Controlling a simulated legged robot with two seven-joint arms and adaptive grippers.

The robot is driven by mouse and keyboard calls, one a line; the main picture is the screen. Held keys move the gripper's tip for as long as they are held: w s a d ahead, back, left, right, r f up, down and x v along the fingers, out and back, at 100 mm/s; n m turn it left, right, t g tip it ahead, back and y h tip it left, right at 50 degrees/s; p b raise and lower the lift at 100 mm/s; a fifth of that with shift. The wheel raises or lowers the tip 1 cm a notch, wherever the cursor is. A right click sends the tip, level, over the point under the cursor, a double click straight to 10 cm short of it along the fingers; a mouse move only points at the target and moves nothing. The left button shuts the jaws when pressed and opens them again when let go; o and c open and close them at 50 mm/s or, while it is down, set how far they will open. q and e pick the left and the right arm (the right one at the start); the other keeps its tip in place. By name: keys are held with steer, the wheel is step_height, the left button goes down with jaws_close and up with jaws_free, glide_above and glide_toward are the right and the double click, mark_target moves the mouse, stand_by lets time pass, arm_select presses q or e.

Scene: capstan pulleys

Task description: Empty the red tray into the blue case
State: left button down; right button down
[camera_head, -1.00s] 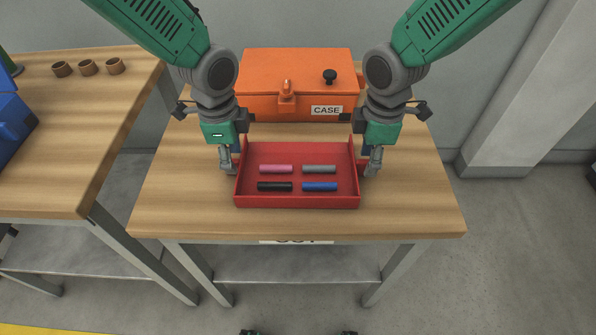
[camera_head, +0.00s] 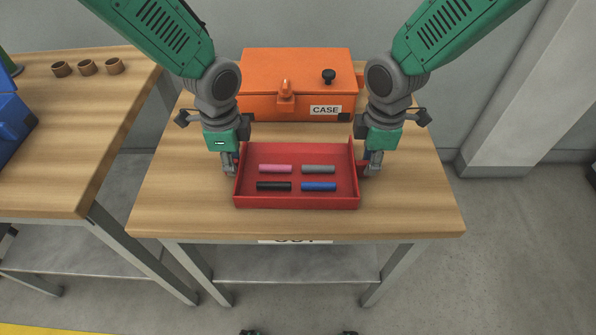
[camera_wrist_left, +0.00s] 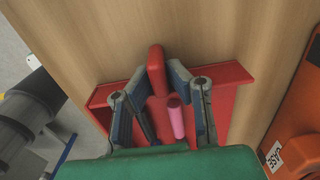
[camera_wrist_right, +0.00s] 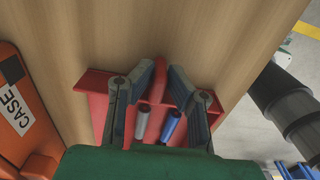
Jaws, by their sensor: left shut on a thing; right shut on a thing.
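The red tray (camera_head: 296,203) stands on the wooden table. Pink (camera_head: 275,168), grey (camera_head: 318,169), black (camera_head: 274,186) and blue (camera_head: 319,187) cylinders lie flat in it. My left gripper (camera_head: 230,168) is shut on the tray's left side, where a red grip (camera_wrist_left: 156,68) shows between its fingers. My right gripper (camera_head: 371,167) is shut on the right side, around another red grip (camera_wrist_right: 158,82). Behind the tray stands an orange box labelled CASE (camera_head: 298,78), its lid down, with a front latch and a black knob. The labelled case is orange, not blue.
A second wooden table (camera_head: 85,130) stands at the left, with a blue box (camera_head: 12,125) cut off by the picture edge and three small brown cups (camera_head: 87,67). Bare tabletop lies left and right of the tray. A gap separates the tables.

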arm_select(q)
steer(key=shift+s+f, duration=0.1)
steer(key=shift+s, duration=0.05)
arm_select(e)
steer(key=shift+r, duration=0.15)
